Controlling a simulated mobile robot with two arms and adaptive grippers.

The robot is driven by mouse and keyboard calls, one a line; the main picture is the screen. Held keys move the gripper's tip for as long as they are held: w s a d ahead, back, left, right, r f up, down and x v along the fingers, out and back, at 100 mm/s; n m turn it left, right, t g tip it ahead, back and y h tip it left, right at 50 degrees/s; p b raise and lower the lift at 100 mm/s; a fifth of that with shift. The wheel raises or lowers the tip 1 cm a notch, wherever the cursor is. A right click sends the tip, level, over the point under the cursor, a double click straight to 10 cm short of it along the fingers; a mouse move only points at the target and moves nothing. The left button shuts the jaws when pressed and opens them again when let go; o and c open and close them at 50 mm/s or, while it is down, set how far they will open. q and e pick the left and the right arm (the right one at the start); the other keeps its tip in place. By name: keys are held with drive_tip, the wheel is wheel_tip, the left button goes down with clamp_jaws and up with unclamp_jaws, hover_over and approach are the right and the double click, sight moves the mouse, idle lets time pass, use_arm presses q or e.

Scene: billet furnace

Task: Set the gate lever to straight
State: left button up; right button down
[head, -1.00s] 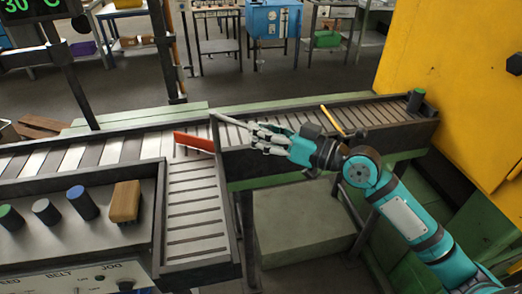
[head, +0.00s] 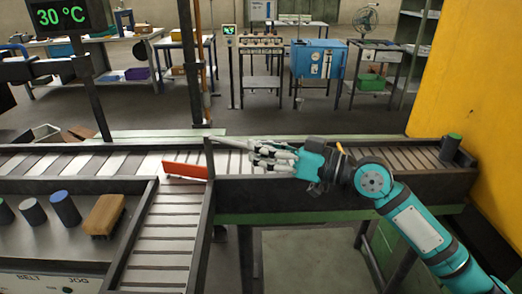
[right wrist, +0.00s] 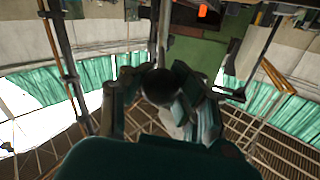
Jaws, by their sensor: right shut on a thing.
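The gate lever (head: 228,143) is a pale grey bar reaching right from a dark post on the conveyor junction. My right gripper (head: 262,154) is at its right end, with fingers shut on it. In the right wrist view a dark round knob (right wrist: 158,86) sits between the fingers of my right gripper (right wrist: 160,92). The fingers hide part of the lever's end. The orange gate plate (head: 185,170) stands slanted across the belt at the junction, left of the post. My left gripper is not in view.
A roller conveyor (head: 405,160) runs right towards a yellow housing (head: 470,100); a branch (head: 160,245) comes towards me. A control panel (head: 75,240) with knobs and a wooden block (head: 104,214) is at the left.

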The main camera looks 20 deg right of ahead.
drive_tip(key=c, duration=1.6)
unclamp_jaws()
drive_tip(key=shift+f, duration=0.2)
drive_tip(key=o, duration=0.7)
drive_tip(key=shift+s+d+r, duration=0.15)
drive_tip(key=shift+s+d, duration=0.1)
drive_tip(key=shift+d, duration=0.25)
drive_tip(key=shift+w+a, duration=0.15)
drive_tip(key=shift+a, duration=0.15)
drive_tip(key=v, duration=1.2)
drive_tip(key=shift+d, duration=0.1)
drive_tip(key=shift+c, duration=0.3)
